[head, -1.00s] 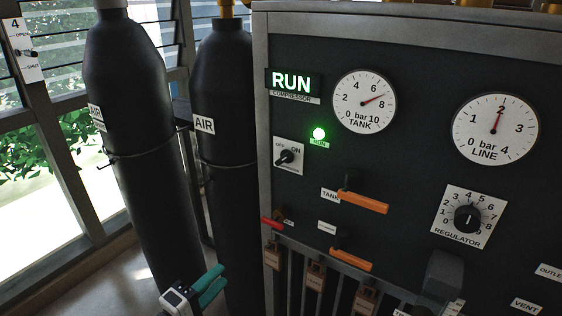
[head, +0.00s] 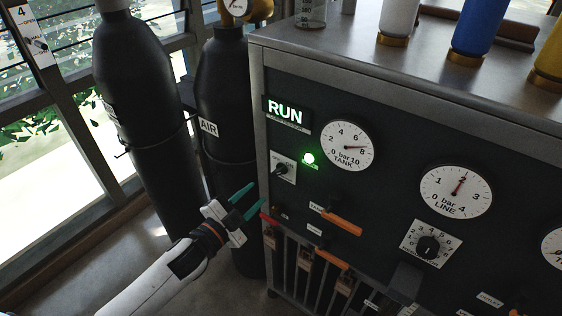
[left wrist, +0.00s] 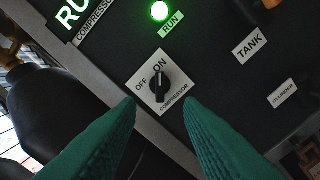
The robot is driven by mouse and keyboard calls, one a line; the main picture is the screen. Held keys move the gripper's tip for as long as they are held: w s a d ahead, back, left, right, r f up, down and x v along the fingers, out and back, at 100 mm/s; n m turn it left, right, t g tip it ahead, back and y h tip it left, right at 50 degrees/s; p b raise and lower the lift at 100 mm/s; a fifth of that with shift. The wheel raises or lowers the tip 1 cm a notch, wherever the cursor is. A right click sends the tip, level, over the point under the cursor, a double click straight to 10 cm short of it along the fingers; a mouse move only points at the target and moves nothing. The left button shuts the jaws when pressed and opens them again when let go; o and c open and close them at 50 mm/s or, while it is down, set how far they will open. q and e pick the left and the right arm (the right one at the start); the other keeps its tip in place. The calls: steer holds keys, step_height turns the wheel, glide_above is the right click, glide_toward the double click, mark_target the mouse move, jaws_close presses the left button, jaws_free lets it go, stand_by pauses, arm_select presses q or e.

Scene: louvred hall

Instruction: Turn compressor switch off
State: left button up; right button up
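The compressor switch is a black rotary knob on a white plate (head: 283,168) at the left of the dark panel. In the left wrist view the knob (left wrist: 158,88) sits between OFF and ON labels, its pointer towards ON. The green RUN lamp (head: 308,158) and the RUN sign (head: 286,110) are lit. My left gripper (head: 246,202), with green fingers, is open and empty, below and left of the switch and apart from it. In the left wrist view its fingers (left wrist: 160,103) spread below the knob. My right gripper is not in view.
Black AIR cylinders (head: 222,110) stand left of the panel. An orange tank lever (head: 341,223) and a red handle (head: 270,219) stick out near the switch. TANK (head: 347,146) and LINE (head: 456,191) gauges are to the right. Bottles (head: 478,28) stand on top.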

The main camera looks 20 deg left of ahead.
mark_target(276, 175)
arm_select(q)
steer(key=b+x, duration=0.2)
steer(key=x, duration=0.7)
steer(key=shift+f, duration=0.1)
steer(key=shift+s+a, duration=0.1)
steer(key=shift+s, duration=0.05)
steer(key=shift+w, duration=0.35)
jaws_close()
stand_by(0.9)
